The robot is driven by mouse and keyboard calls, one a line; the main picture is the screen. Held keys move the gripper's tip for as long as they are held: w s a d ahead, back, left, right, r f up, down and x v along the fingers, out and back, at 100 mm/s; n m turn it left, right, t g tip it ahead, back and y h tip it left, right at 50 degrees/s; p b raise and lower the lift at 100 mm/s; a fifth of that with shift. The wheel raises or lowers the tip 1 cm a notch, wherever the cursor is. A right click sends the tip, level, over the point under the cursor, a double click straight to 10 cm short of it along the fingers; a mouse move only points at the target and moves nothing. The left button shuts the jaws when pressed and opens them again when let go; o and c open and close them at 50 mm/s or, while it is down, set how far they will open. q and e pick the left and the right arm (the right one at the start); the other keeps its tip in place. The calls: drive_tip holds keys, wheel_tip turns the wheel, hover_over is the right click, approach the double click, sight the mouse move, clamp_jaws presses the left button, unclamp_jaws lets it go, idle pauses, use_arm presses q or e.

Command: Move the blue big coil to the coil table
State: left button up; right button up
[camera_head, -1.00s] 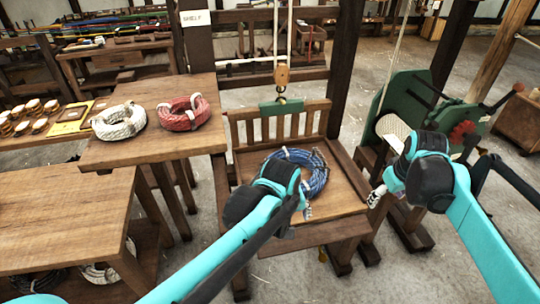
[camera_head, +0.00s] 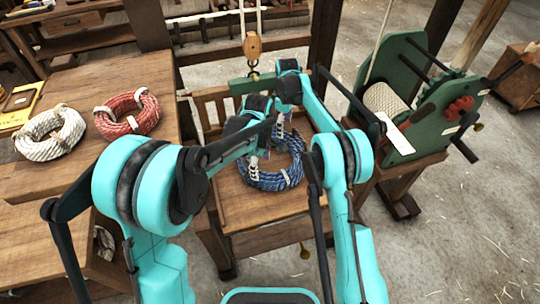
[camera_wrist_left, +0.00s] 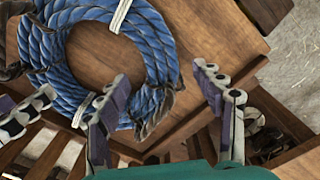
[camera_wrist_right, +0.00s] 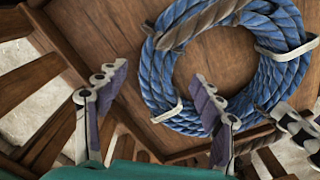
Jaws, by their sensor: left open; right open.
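The blue big coil (camera_head: 288,180) lies flat on a wooden slat-backed platform (camera_head: 226,200) below a hoist pulley (camera_head: 252,46). White ties bind it. My left gripper (camera_head: 252,168) is open at the coil's left edge. In the left wrist view, one finger of this gripper (camera_wrist_left: 165,92) overlaps the blue coil (camera_wrist_left: 150,40) and the other is outside it. My right gripper (camera_head: 280,125) is open at the coil's far side. In the right wrist view, one finger of this gripper (camera_wrist_right: 158,88) overlaps the blue coil (camera_wrist_right: 268,80). Contact cannot be told.
A wooden table (camera_head: 90,85) at left holds a white coil (camera_head: 50,133) and a red coil (camera_head: 128,114). A green winding machine (camera_head: 405,80) stands to the right. Posts and the platform's slatted back stand close behind the grippers.

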sight(261, 175)
drive_tip(key=shift+f, duration=0.1)
use_arm(q)
drive_tip(key=shift+w+f, duration=0.1)
drive_tip(key=shift+f, duration=3.85)
use_arm(e)
drive_tip(key=shift+f, duration=3.85)
use_arm(q)
clamp_jaws()
use_arm(e)
clamp_jaws()
